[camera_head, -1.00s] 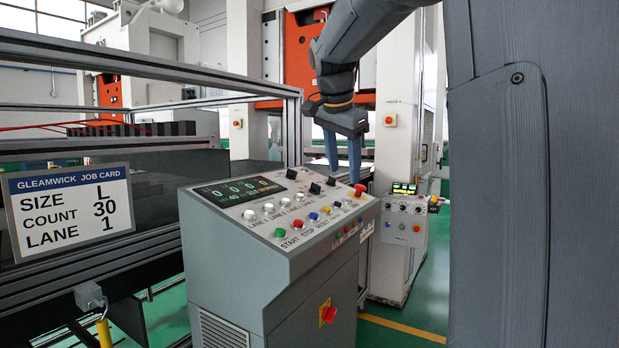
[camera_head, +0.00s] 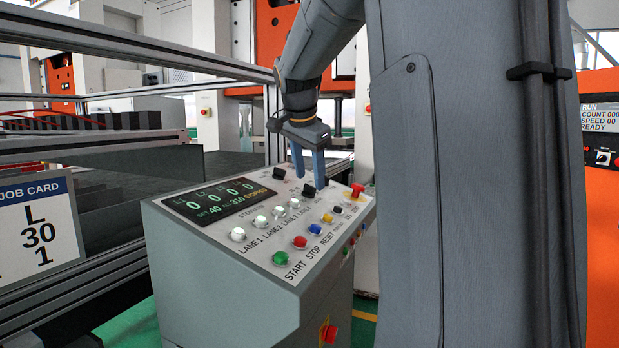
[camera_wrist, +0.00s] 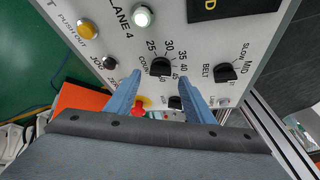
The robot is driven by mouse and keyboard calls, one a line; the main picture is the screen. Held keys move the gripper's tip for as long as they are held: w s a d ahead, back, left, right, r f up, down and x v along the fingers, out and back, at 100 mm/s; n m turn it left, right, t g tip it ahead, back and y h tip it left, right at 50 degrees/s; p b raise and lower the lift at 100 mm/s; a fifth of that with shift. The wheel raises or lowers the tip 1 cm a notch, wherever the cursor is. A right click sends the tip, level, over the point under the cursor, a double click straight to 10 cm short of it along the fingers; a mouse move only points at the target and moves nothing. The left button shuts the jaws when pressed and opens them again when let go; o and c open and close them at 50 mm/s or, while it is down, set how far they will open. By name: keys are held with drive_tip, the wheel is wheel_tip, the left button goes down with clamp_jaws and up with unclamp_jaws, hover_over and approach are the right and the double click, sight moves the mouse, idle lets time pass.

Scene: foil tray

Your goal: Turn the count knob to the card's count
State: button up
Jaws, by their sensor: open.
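The count knob (camera_wrist: 160,67) is black, with a number scale from 25 to 45 around it in the wrist view. Its pointer direction is hard to read. My gripper (camera_wrist: 160,80) is open, its two blue fingers on either side of the count knob in the picture; contact cannot be told. In the head view my gripper (camera_head: 308,172) points down over the panel's knobs (camera_head: 308,190). The display (camera_head: 220,197) shows SET 40. The job card (camera_head: 38,228) is partly cut off and shows L, 30 and 1.
The belt knob (camera_wrist: 226,72) sits right of the count knob in the wrist view. A lit white lane 4 button (camera_wrist: 142,17), a yellow button (camera_wrist: 88,31) and a red emergency button (camera_head: 357,189) are close by. A metal rail frame (camera_head: 150,62) stands behind the console (camera_head: 230,270).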

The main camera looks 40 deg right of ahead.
sight(310, 189)
drive_tip(key=shift+x, duration=1.3)
drive_tip(key=c, duration=0.9)
drive_tip(key=shift+d, duration=0.1)
drive_tip(key=shift+c, duration=0.7)
